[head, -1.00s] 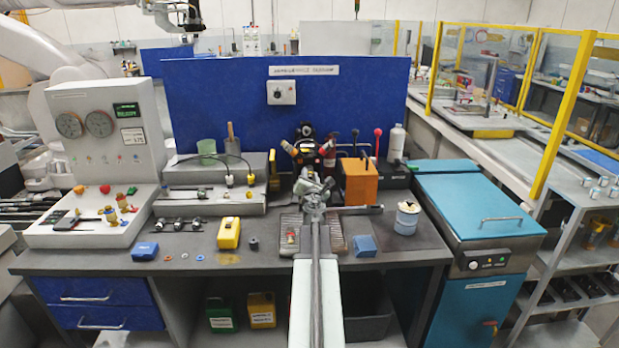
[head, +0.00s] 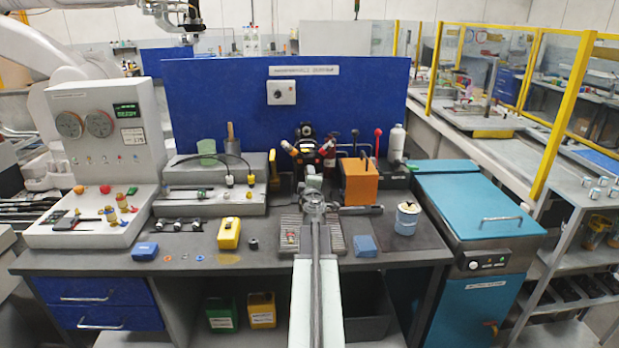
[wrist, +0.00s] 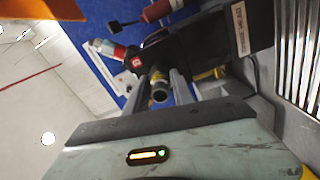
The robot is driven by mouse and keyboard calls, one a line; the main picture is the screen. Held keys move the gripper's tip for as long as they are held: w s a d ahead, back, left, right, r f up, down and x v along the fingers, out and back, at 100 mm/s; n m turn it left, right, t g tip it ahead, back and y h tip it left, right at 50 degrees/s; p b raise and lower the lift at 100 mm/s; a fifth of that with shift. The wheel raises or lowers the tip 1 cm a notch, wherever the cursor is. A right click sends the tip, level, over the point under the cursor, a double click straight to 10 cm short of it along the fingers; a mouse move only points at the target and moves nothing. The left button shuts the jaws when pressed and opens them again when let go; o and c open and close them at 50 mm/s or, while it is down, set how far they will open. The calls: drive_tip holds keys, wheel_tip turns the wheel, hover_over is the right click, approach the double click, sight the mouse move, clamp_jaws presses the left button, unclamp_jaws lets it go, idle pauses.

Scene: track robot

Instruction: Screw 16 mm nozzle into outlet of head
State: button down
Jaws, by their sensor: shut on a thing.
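The head (head: 308,148) is a black body with red and yellow fittings, standing at the back middle of the bench. In the wrist view the dark head (wrist: 195,48) fills the upper middle, with a red-tipped arm to its left. My gripper (wrist: 161,86) points at it, its two fingers shut on a small dark cylindrical piece with a brass-coloured part, which looks like the 16 mm nozzle (wrist: 159,88). The nozzle lies close in front of the head; I cannot tell whether it is in the outlet. In the head view my gripper (head: 314,176) hides the nozzle.
An orange block (head: 360,183) with levers stands right of the head. A grey fixture (head: 215,185) with a black cable is to the left. A yellow box (head: 229,233), a blue block (head: 365,245) and a tin (head: 407,218) stand on the bench.

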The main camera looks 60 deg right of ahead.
drive_tip(key=m, duration=0.3)
drive_tip(key=shift+m, duration=0.4)
drive_tip(key=shift+m, duration=0.5)
drive_tip(key=m, duration=1.1)
